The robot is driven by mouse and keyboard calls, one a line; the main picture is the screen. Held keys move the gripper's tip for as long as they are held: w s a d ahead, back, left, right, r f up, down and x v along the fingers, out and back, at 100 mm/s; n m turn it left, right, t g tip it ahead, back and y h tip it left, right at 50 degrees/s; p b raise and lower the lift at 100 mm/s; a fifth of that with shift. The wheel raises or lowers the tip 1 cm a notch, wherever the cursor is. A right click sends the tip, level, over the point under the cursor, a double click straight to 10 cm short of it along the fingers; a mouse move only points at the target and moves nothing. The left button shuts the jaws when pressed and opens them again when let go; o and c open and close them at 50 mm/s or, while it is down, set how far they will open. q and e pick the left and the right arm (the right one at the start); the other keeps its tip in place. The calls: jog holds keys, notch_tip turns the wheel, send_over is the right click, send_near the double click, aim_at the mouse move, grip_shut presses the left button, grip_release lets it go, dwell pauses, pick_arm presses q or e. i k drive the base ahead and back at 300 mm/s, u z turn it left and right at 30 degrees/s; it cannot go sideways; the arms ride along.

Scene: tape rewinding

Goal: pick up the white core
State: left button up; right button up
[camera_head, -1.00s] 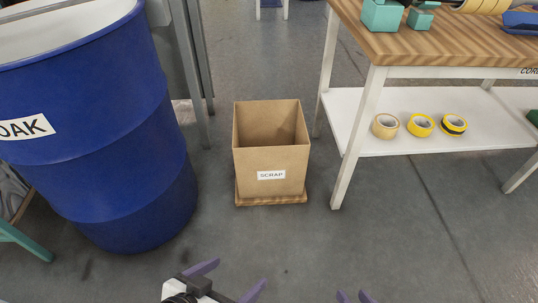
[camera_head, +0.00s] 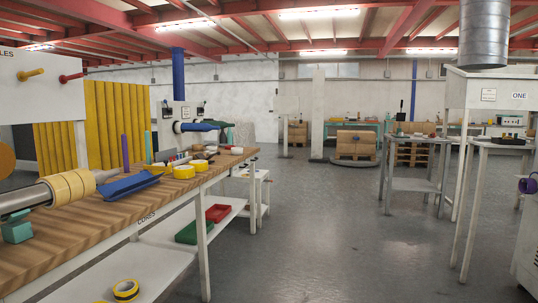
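I cannot make out a white core for certain. A wooden-topped workbench (camera_head: 75,243) with a label reading like "CORES" on its front edge stands at the left. A shaft at the near left carries tan-yellow rolls (camera_head: 70,187). Neither of my grippers shows in this view.
The bench's lower shelf holds a green tray (camera_head: 194,231), a red tray (camera_head: 218,212) and a yellow-black tape roll (camera_head: 126,289). Grey tables (camera_head: 415,185) stand at the right. The grey floor (camera_head: 325,235) between is clear.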

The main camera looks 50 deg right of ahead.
aim_at(235, 150)
jog(key=z, duration=1.4)
